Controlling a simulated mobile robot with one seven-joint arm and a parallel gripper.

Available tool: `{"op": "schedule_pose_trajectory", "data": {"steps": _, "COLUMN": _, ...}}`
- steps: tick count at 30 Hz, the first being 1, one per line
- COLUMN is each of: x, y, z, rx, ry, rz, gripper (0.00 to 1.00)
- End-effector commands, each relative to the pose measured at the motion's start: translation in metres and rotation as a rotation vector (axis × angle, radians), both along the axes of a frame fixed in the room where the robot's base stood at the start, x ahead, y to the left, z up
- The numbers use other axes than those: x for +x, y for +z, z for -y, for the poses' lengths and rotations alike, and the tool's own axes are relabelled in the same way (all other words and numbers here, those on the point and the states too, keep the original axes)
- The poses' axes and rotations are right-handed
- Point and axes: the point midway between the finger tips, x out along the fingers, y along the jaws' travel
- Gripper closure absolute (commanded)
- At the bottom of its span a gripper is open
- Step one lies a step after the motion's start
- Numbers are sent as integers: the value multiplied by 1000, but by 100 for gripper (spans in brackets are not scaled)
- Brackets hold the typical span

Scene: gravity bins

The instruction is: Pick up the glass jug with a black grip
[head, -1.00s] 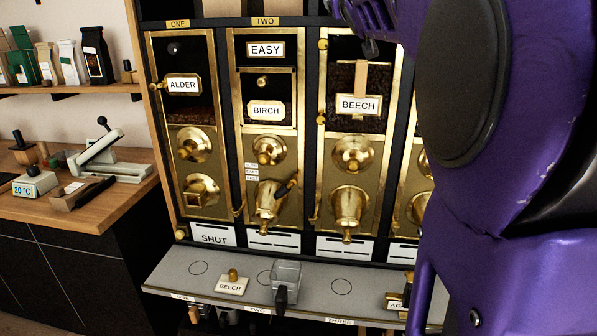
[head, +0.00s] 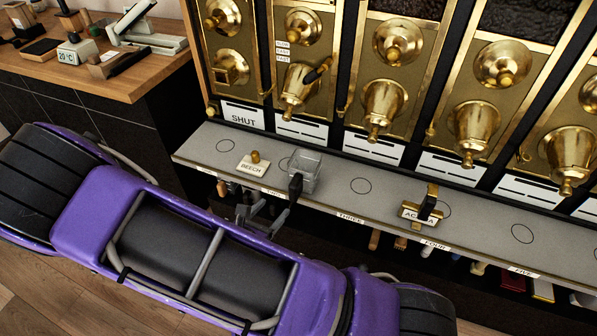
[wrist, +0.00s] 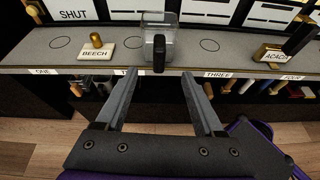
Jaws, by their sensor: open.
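The clear glass jug (head: 305,168) stands upright on the grey ledge at position two. Its black grip (head: 295,187) points out over the ledge's front edge. In the wrist view the jug (wrist: 158,22) is at top centre, with its black grip (wrist: 159,55) facing me. My gripper (wrist: 159,78) is open and empty, its fingertips to the left and right of the grip's lower end in the picture. In the head view my gripper (head: 264,208) is just in front of the ledge, below and left of the grip. I see no contact with the jug.
On the grey ledge (head: 395,198) a BEECH sign (head: 252,165) stands left of the jug, and an ACACIA sign (head: 420,212) farther right. Brass spouts (head: 297,85) hang above. Several items show under the ledge. A wooden counter (head: 110,75) is at the left.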

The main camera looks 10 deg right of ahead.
Motion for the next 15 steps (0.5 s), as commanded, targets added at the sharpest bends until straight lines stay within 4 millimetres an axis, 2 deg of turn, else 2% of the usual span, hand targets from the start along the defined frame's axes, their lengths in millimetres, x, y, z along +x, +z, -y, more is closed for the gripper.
{"op": "schedule_pose_trajectory", "data": {"steps": 2, "x": -7, "y": -8, "z": 2, "rx": -33, "ry": 32, "rz": -23, "gripper": 30}}
{"op": "schedule_pose_trajectory", "data": {"steps": 5, "x": -1, "y": -14, "z": 7, "rx": -41, "ry": 40, "rz": -29, "gripper": 30}}
{"op": "schedule_pose_trajectory", "data": {"steps": 15, "x": 53, "y": -42, "z": 46, "rx": -38, "ry": 36, "rz": -27, "gripper": 30}}
